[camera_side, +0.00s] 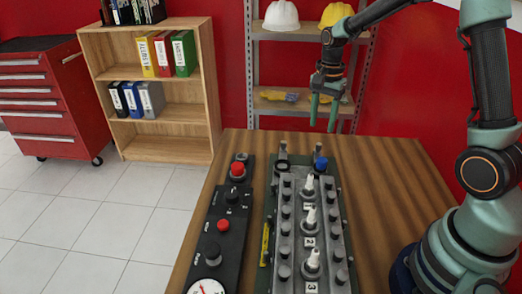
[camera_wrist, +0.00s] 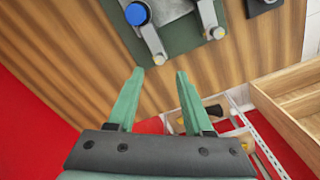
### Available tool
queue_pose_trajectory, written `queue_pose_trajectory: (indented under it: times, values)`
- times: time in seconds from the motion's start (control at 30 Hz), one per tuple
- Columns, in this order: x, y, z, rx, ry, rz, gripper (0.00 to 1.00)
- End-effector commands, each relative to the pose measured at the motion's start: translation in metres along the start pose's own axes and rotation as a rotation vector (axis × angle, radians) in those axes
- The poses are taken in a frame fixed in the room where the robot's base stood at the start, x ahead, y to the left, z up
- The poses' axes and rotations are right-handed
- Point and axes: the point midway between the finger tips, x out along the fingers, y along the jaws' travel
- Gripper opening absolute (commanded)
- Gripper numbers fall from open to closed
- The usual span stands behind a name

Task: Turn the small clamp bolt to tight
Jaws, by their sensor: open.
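The engine trainer (camera_side: 268,240) lies on the wooden table, with white numbered plugs (camera_side: 309,216) down its middle and rows of dark bolts (camera_side: 283,272) along both sides. At its far end are a grey clamp-like part (camera_side: 283,153) and a blue cap (camera_side: 321,163). In the wrist view, the blue cap (camera_wrist: 137,14) sits beside a grey arm with a brass-coloured end (camera_wrist: 158,59); a second similar end (camera_wrist: 217,33) is to the right. I cannot tell which is the small clamp bolt. My gripper (camera_side: 322,124) is open and empty, above the table's far edge; its fingers show in the wrist view (camera_wrist: 160,73).
A black control panel (camera_side: 224,225) with red buttons and a gauge (camera_side: 206,287) lies left of the trainer. The table's right side (camera_side: 385,190) is bare. Behind stand a metal shelf with helmets (camera_side: 282,16), a wooden bookcase (camera_side: 160,148) and a red tool cabinet (camera_side: 40,100).

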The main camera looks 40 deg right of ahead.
Motion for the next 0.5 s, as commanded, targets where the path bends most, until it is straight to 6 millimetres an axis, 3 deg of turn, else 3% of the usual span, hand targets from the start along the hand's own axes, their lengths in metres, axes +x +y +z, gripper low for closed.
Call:
queue_pose_trajectory:
  times: [0.2, 0.5]
  values:
    - [-0.039, 0.0, 0.0, 0.0, 0.001, -0.002, 0.51]
    - [-0.057, 0.0, 0.0, 0.001, 0.0, 0.001, 0.51]
